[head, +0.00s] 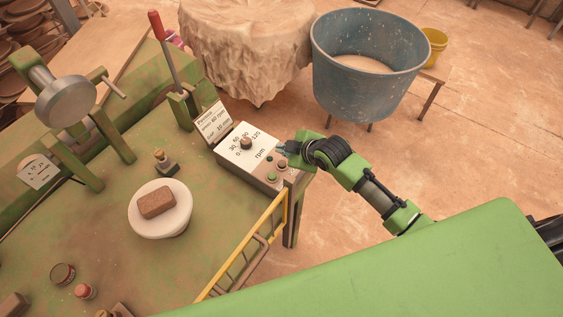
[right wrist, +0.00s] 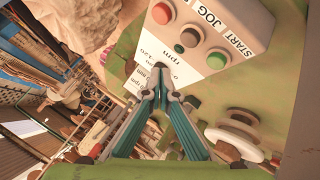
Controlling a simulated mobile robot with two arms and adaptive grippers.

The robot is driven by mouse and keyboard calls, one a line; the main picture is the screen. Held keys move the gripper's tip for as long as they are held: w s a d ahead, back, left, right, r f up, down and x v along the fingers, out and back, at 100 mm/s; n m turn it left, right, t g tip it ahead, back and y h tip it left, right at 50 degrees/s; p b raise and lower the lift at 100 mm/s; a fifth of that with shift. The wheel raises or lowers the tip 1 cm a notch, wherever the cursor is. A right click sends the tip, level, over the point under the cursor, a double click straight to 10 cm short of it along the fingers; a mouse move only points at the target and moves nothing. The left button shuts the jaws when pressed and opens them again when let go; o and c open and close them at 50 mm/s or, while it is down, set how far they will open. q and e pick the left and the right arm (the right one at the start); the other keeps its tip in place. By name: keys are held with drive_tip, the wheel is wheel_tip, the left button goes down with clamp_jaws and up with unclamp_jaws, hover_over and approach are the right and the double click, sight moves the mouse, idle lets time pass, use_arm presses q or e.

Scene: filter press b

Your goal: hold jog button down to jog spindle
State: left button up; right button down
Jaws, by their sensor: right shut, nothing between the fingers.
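The control box (head: 258,152) stands at the table's right edge, with an rpm dial (head: 246,143) and small buttons (head: 282,164). My right gripper (head: 284,148) is at the box's right edge, shut and empty. Its fingertips (right wrist: 161,70) show below the buttons, against the dial end; contact is not clear. My left gripper is out of view.
A round white plate (head: 160,222) holding a brown block (head: 157,204) sits on the green table. A yellow rail (head: 243,247) runs along its right edge. A red-handled lever (head: 163,45) stands behind the box. A blue tub (head: 366,75) stands farther back.

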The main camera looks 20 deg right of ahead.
sight(283, 165)
wheel_tip(283, 165, down, 3)
drive_tip(key=shift+s+r+b, duration=0.15)
drive_tip(key=shift+b, duration=0.3)
drive_tip(key=shift+d+f+b, duration=0.1)
drive_tip(key=shift+f+b, duration=0.3)
drive_tip(key=shift+f, duration=0.45)
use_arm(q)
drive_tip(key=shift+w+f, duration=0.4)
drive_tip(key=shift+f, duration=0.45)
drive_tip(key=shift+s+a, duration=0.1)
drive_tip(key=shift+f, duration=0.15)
use_arm(e)
drive_tip(key=shift+f, duration=0.4)
